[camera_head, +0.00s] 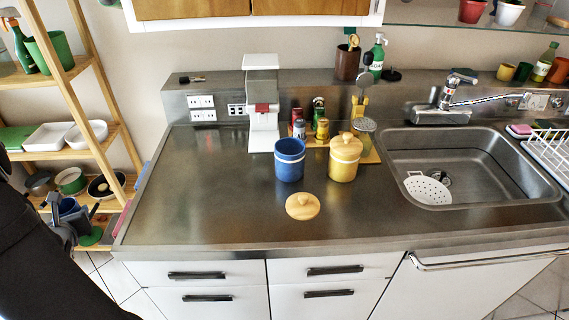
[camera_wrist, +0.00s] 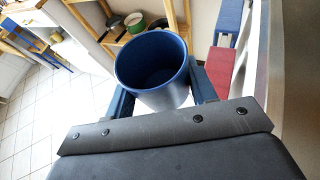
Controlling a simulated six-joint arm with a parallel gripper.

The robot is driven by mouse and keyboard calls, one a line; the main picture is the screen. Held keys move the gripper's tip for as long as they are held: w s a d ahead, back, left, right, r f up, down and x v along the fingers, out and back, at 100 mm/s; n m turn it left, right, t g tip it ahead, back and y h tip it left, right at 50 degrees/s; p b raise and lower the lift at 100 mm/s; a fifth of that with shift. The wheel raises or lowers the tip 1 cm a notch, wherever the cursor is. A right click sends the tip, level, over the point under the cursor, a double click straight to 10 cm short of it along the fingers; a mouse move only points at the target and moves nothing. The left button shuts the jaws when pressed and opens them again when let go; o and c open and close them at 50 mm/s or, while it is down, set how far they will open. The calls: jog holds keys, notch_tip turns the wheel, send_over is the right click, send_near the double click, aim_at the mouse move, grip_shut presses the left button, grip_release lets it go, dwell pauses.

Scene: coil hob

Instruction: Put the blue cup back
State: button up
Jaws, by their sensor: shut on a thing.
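The blue cup (camera_wrist: 152,97) is held between the two fingers of my gripper (camera_wrist: 163,88) in the wrist view, its open mouth towards the camera; the inside looks empty. In the head view, the cup (camera_head: 68,206) and my gripper (camera_head: 66,228) show at the far left, left of the counter's edge and in front of the lower part of the wooden shelf unit (camera_head: 88,90). My gripper is shut on the cup. The cup appears apart from the shelf, but how far cannot be told.
A pan (camera_head: 106,187) and a green pot (camera_head: 71,181) stand on a low shelf. Above are a white bowl (camera_head: 87,133) and tray (camera_head: 47,137). Red (camera_wrist: 220,70) and blue (camera_wrist: 229,18) items line the counter's left side. A blue canister (camera_head: 290,165) and loose lid (camera_head: 302,207) are on the counter.

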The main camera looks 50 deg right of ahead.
jog(key=s+d+m+h, duration=0.1)
jog(key=d, duration=0.3)
jog(key=s+d+r, duration=0.1)
jog(key=d, duration=0.3)
jog(key=s+d+r+m+g+h, duration=0.1)
jog(key=d, duration=0.3)
jog(key=shift+s+d+r+m+h, duration=0.1)
jog(key=shift+s+d+m+h, duration=0.1)
jog(key=shift+d+m+h, duration=0.15)
jog(key=s+d+r+m+g+h, duration=0.2)
jog(key=s+d+m, duration=0.1)
jog(key=s+d, duration=0.7)
jog(key=s+d+r+m+g+h, duration=0.25)
jog(key=s+d, duration=0.45)
jog(key=d, duration=0.5)
jog(key=s+d+r+m+g+h, duration=0.1)
jog(key=s+d+m+g, duration=0.15)
jog(key=s, duration=0.45)
jog(key=s+d+m+g+h, duration=0.15)
jog(key=s+d, duration=0.25)
jog(key=s, duration=0.4)
send_over(248, 196)
jog(key=shift+y, duration=0.35)
notch_tip(248, 196, down, 6)
jog(key=shift+s+f, duration=0.1)
jog(key=shift+f, duration=0.15)
jog(key=shift+a+f, duration=0.1)
jog(key=shift+f, duration=1.95)
jog(key=shift+f, duration=0.1)
jog(key=o, duration=1)
